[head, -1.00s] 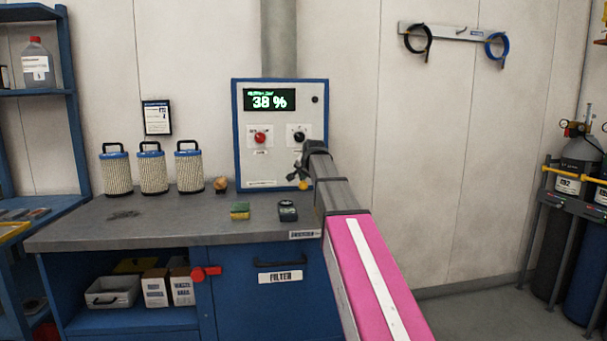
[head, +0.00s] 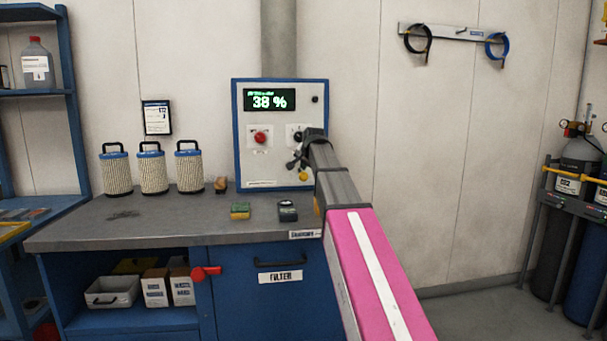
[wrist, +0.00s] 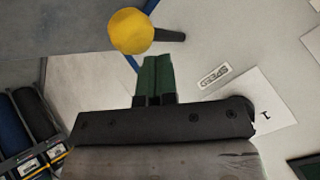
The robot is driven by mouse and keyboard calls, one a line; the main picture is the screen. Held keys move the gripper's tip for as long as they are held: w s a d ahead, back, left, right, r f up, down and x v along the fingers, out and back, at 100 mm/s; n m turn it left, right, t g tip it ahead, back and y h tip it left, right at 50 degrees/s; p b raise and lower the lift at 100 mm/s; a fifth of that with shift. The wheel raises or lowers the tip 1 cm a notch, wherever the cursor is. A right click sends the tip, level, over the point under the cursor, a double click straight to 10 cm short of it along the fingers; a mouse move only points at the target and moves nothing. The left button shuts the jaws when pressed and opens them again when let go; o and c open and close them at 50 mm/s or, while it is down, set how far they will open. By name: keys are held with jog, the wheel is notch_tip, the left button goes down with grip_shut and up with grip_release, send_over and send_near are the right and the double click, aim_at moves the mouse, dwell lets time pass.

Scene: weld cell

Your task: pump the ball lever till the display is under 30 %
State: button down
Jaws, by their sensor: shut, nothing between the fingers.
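The control panel (head: 243,150) stands at the back of the bench, with a blue frame. Its display (head: 269,100) reads 38 %. The yellow ball of the lever (head: 303,176) shows low on the panel's right side, just below my gripper (head: 293,164). In the wrist view the yellow ball (wrist: 130,31) sits on a short dark rod, just beyond and left of my green fingertips (wrist: 155,60). The fingers are shut and empty. I cannot tell whether they touch the ball or rod. My arm hides part of the panel's lower right.
A red knob (head: 260,138) and a black knob (head: 297,137) are on the panel. Several filters (head: 152,170) stand on the bench (head: 170,222) at left. A sponge (head: 240,211) and a small dark item (head: 287,211) lie before the panel.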

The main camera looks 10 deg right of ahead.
jog(key=shift+r, duration=0.55)
jog(key=shift+r, duration=2.45)
